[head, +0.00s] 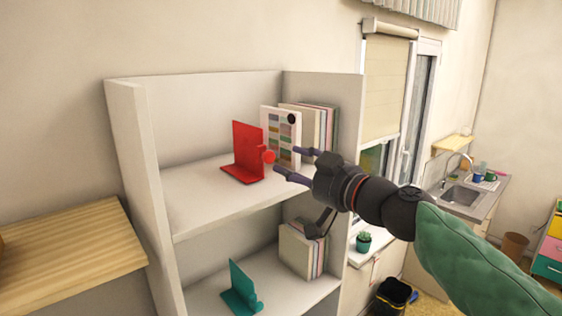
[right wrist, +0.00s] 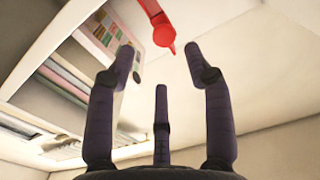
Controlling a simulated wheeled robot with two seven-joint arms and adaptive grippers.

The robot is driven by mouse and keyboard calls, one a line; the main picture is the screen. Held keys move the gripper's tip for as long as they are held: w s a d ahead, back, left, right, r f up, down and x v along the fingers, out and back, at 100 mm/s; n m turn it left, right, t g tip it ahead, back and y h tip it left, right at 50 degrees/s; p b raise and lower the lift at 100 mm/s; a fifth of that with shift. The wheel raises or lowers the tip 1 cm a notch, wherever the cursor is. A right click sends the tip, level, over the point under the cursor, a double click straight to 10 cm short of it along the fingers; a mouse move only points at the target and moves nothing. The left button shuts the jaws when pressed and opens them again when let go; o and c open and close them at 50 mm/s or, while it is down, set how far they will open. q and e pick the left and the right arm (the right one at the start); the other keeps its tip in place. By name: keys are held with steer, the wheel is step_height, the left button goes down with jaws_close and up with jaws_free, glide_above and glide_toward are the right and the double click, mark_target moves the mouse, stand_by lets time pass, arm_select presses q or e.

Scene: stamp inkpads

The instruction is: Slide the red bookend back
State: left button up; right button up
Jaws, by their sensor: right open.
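The red bookend (head: 246,152) stands upright on the upper shelf (head: 200,204), left of a row of books. It has a round red knob (head: 268,156) on its right side. The red bookend also shows at the top of the right wrist view (right wrist: 162,30), beyond the fingertips and apart from them. My right gripper (head: 290,164) is open and empty, its fingers pointing left towards the knob. In the right wrist view its fingers (right wrist: 165,70) are spread with nothing between them. My left gripper is in neither view.
A book with coloured patches (head: 282,136) and other books (head: 318,122) stand at the right end of the upper shelf. A teal bookend (head: 240,290) and more books (head: 300,250) are on the lower shelf. The upper shelf left of the red bookend is clear.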

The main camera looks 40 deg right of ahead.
steer(key=shift+s+d, duration=0.15)
steer(key=shift+s, duration=1.7)
